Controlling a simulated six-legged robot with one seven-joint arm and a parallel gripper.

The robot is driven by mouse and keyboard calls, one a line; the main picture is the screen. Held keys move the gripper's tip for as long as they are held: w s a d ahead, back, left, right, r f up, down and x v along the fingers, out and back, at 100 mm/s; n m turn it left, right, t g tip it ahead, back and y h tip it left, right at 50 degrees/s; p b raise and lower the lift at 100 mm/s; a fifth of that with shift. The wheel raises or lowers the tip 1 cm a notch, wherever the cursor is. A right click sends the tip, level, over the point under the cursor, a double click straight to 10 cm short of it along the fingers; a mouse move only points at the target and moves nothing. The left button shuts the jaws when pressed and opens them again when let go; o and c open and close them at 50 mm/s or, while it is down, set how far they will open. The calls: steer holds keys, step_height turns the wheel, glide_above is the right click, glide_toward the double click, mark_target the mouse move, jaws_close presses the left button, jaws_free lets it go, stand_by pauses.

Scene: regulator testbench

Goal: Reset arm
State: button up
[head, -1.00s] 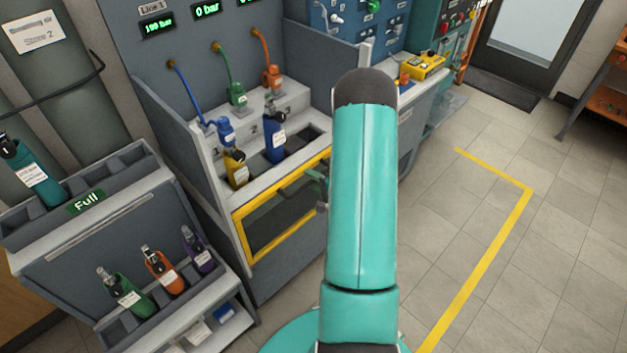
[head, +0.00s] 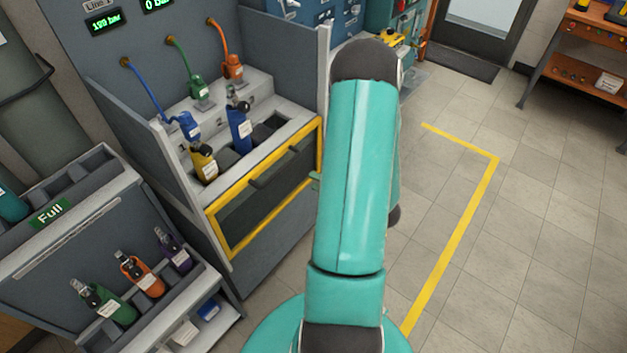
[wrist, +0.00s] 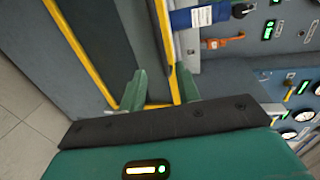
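My teal arm fills the middle of the head view and hides most of my gripper; only a small green tip shows left of the arm. In the wrist view my gripper (wrist: 160,74) has its two green fingers apart with nothing held between them. It is in front of the test bench's yellow-framed window (head: 268,188), whose yellow edge runs behind the fingers. I cannot tell the exact gap to it. A blue bottle (head: 239,130) and a yellow bottle (head: 204,164) stand in the bench slots above the window.
Blue, green and orange hoses hang at the bench back. Tiled floor with a yellow line (head: 455,240) is open at right. An orange shelf (head: 570,70) stands far right.

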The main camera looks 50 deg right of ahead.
steer(key=shift+w, duration=0.1)
stand_by(0.4)
steer(key=w+a+r+n+g+y, duration=0.2)
steer(key=a+r+y, duration=0.15)
steer(key=a, duration=0.25)
steer(key=w+a+r+n+g+y, duration=0.1)
steer(key=w+a+r+n+y, duration=0.15)
steer(key=a+r, duration=0.3)
steer(key=w+a+r+n+g+y, duration=0.2)
steer(key=a+r+n+y, duration=0.1)
steer(key=a, duration=0.3)
steer(key=s+a+r+n+g+h, duration=0.2)
steer(key=s+a+r+n+g, duration=0.2)
steer(key=a, duration=0.3)
steer(key=s+a+r+n+g+h, duration=0.1)
steer(key=s+a+r+n+g, duration=0.3)
steer(key=a, duration=0.4)
step_height(320, 180, up, 9)
steer(key=s+n+t+h, duration=0.2)
steer(key=t+h, duration=0.1)
steer(key=h, duration=0.3)
steer(key=shift+h, duration=0.3)
steer(key=shift+f, duration=0.1)
